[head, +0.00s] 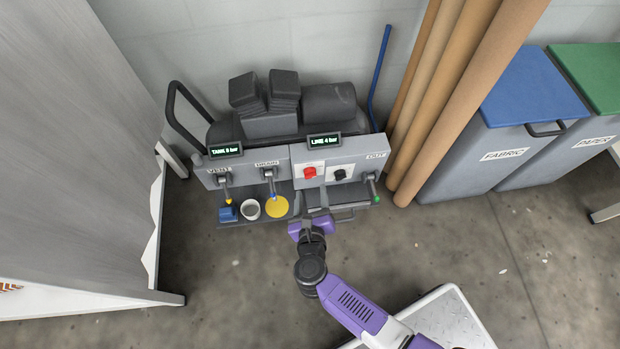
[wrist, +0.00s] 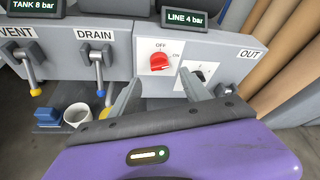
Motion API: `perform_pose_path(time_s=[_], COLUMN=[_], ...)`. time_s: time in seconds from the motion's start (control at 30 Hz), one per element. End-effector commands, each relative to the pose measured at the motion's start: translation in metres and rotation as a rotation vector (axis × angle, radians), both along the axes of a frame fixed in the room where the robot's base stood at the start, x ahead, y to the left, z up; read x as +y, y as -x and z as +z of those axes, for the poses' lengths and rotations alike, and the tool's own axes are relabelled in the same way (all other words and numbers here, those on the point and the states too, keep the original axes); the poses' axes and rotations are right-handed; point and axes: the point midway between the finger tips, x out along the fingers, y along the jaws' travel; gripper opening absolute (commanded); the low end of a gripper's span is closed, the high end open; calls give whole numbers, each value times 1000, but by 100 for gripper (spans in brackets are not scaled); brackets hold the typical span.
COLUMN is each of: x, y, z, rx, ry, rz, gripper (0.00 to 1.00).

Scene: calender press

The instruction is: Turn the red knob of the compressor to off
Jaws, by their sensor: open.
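The compressor (head: 245,178) stands against the wall with a grey front panel. Its red knob (head: 309,172) sits on a white plate in the middle of the panel. In the wrist view the red knob (wrist: 159,62) is near the top centre, with OFF marked above it and ON to its upper right. The knob's exact pointing is hard to tell. My gripper (wrist: 160,92) is open and empty, its two fingers apart, below and in front of the knob and not visibly touching it. In the head view my gripper (head: 314,205) is at the panel's lower edge.
A black knob (head: 340,174) is right of the red one. VENT (head: 224,180) and DRAIN (head: 269,178) levers are at left, above a blue block (head: 228,214), white cup (head: 250,209) and yellow disc (head: 277,207). Displays read TANK 8 bar and LINE 4 bar. Brown rolls (head: 455,95) lean at right.

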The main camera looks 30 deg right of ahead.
Motion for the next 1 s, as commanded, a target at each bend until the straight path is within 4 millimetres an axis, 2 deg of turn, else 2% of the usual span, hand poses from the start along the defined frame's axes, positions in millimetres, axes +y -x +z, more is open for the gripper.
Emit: perform_pose_path(time_s=[0.2,0.4,0.8,1.0], x=[-15,-24,-28,-27], y=[-30,-49,-56,-56], z=[-15,-23,-24,-23], rx=[-2,-1,0,0], ry=[2,3,3,3], rz=[0,2,3,3], gripper=[55,55,55,16])
